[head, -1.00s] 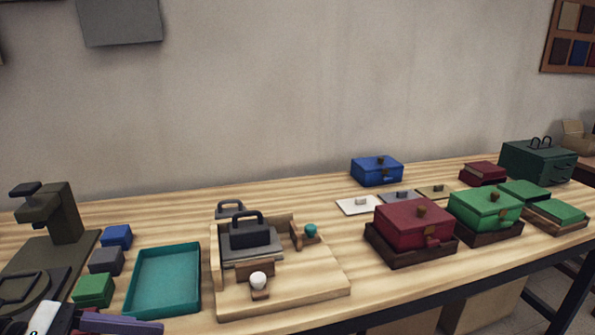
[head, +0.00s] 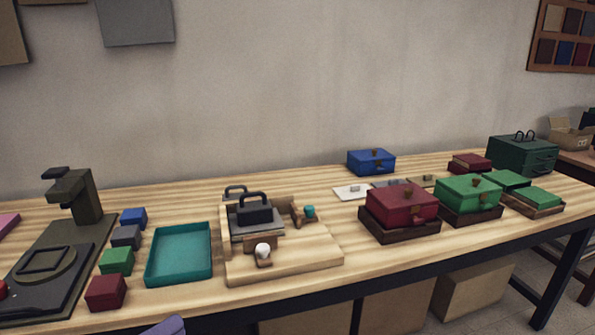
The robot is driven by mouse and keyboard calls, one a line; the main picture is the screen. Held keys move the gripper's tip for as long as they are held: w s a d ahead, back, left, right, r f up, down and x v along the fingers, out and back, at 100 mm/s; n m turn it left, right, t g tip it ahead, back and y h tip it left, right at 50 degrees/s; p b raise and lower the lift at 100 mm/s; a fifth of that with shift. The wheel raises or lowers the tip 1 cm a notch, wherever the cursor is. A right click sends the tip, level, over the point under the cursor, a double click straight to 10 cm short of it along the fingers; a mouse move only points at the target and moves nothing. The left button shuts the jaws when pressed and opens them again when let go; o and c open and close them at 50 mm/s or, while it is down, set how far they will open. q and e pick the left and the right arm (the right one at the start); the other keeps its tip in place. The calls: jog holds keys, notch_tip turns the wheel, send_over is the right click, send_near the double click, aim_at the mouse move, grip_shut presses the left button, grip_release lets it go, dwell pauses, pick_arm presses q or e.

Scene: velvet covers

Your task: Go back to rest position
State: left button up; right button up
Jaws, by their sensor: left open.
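Only a small purple tip of my left gripper (head: 165,326) shows at the bottom edge, in front of the table and below the teal tray (head: 180,278). It is open, and nothing shows held in it. The rest of my left arm is out of the picture. My right gripper is not in view.
The wooden table (head: 300,310) carries a dark press (head: 80,200) and several small blocks, with a red block (head: 106,291) nearest. A wooden jig (head: 300,268) stands mid-table. A crimson box (head: 402,206), green box (head: 468,193) and blue box (head: 371,161) stand right.

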pick_arm(q)
notch_tip(320, 180, down, 15)
jog(key=s+a+n+t+y, duration=0.1)
jog(key=a+n+t+y, duration=0.2)
jog(key=n+y, duration=1.2)
jog(key=s+d+f+n+g+h, duration=0.1)
jog(key=s+d+f+n+g, duration=0.2)
jog(key=s+f+n, duration=0.3)
jog(key=s+d+f+n+g+h, duration=0.2)
jog(key=s+d+f+n+g, duration=0.1)
jog(key=s+f+n, duration=0.4)
notch_tip(320, 180, down, 2)
jog(key=n+g, duration=0.1)
jog(key=n, duration=0.2)
jog(key=shift+d+f+n, duration=0.25)
jog(key=shift+d+n, duration=0.05)
